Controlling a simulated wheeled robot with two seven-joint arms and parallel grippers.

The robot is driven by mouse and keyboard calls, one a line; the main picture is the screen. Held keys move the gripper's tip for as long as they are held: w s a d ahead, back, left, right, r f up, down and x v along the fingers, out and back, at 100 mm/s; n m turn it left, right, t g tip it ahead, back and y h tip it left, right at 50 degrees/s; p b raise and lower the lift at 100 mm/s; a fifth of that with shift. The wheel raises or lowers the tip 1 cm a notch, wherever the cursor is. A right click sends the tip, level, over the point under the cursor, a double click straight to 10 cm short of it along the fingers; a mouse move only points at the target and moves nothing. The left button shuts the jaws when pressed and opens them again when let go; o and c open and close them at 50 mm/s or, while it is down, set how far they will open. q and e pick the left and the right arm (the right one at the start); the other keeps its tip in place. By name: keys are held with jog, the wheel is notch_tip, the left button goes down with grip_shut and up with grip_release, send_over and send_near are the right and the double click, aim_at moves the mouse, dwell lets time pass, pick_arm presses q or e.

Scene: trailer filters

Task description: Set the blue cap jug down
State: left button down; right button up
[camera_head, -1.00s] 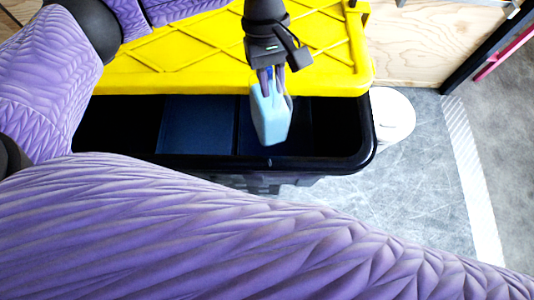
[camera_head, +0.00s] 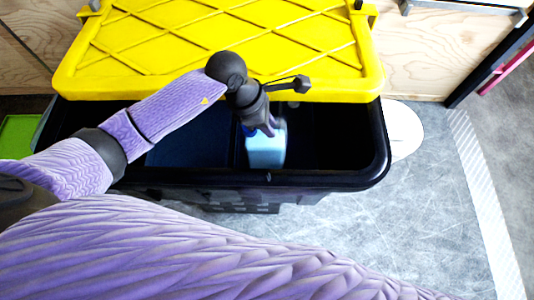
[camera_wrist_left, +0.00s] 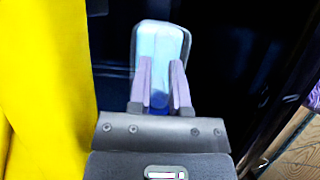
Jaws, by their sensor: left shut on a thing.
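The blue cap jug (camera_head: 266,152) is a pale blue jug inside the black crate (camera_head: 330,181) in the head view. My left gripper (camera_head: 262,130) comes down from above and is shut on the jug at its top, where a little of the blue cap shows. In the left wrist view the jug (camera_wrist_left: 160,45) sits between the two purple fingers of my left gripper (camera_wrist_left: 160,90). Whether the jug's base touches the crate floor cannot be told. My right gripper is not in view.
The crate's yellow lid (camera_head: 220,45) stands open behind it. A dark blue panel or divider (camera_head: 195,145) lies left of the jug in the crate. A white round thing (camera_head: 402,132) stands right of the crate. The grey floor (camera_head: 400,220) at the right is clear.

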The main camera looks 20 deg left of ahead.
pick_arm(q)
notch_tip(320, 180, down, 7)
jog(key=b, duration=0.2)
jog(key=shift+b, duration=0.3)
jog(key=shift+f, duration=0.15)
jog(key=c, duration=0.6)
grip_release()
jog(key=shift+o, duration=0.2)
